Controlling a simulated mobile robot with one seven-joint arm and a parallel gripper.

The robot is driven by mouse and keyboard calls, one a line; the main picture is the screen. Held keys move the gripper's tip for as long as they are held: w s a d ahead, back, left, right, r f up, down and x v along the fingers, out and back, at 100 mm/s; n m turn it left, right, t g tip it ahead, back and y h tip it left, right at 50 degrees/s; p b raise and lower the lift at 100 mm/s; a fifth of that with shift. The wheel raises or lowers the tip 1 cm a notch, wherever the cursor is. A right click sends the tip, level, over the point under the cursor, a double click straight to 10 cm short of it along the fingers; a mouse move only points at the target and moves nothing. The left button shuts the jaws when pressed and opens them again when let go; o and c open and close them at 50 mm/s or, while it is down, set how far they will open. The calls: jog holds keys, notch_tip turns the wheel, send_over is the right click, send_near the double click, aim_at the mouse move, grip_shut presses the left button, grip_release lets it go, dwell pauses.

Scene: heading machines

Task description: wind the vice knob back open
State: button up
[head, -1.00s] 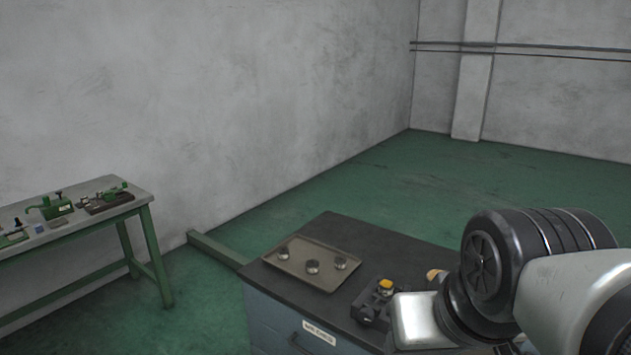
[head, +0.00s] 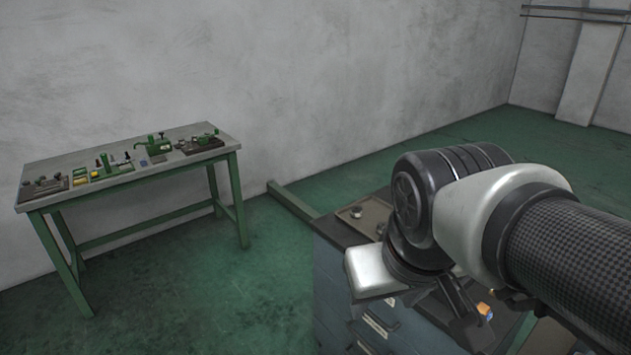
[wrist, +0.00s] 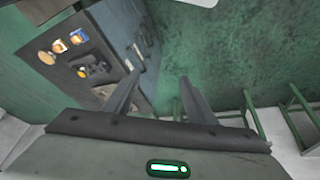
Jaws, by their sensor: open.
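My gripper (wrist: 159,78) is open and empty in the wrist view, its two fingers spread over the green floor. A small dark device (wrist: 97,69), which looks like the vice, sits on the cabinet top to the left of the fingers, apart from them. A yellow spot shows beside it. Its knob is too small to make out. In the head view my arm covers most of the cabinet top, and I cannot make out the vice there.
The dark cabinet (head: 335,285) stands beneath my arm with part of a tray (head: 371,214) showing. A green-legged bench (head: 105,161) with several small green tools stands at the left wall. Green floor (head: 190,290) is clear between them.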

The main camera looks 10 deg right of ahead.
jog(key=w+d+f+n+g+h+b, duration=0.1)
jog(key=d+f+n+g+h+b, duration=0.15)
jog(key=d+f+n+h, duration=0.4)
jog(key=w+d+f+n+g+h+b, duration=0.15)
jog(key=d+f+g+h, duration=0.25)
jog(key=f, duration=0.5)
jog(key=w+a+f+n+t+h+b, duration=0.3)
jog(key=w+f+n+t+h, duration=0.2)
jog(key=w+f+n+t, duration=0.85)
jog(key=w+d+g, duration=0.1)
jog(key=w+d, duration=0.1)
jog(key=d, duration=0.3)
jog(key=w+d+n, duration=0.1)
jog(key=w+d, duration=0.2)
jog(key=d, duration=0.1)
jog(key=w+d+r+n+g+p, duration=0.1)
jog(key=w+d, duration=0.1)
jog(key=d, duration=0.3)
jog(key=shift+w+d+g, duration=0.25)
jog(key=shift+d+g, duration=0.05)
jog(key=shift+d, duration=0.05)
jog(key=c, duration=1)
jog(key=shift+c, duration=0.2)
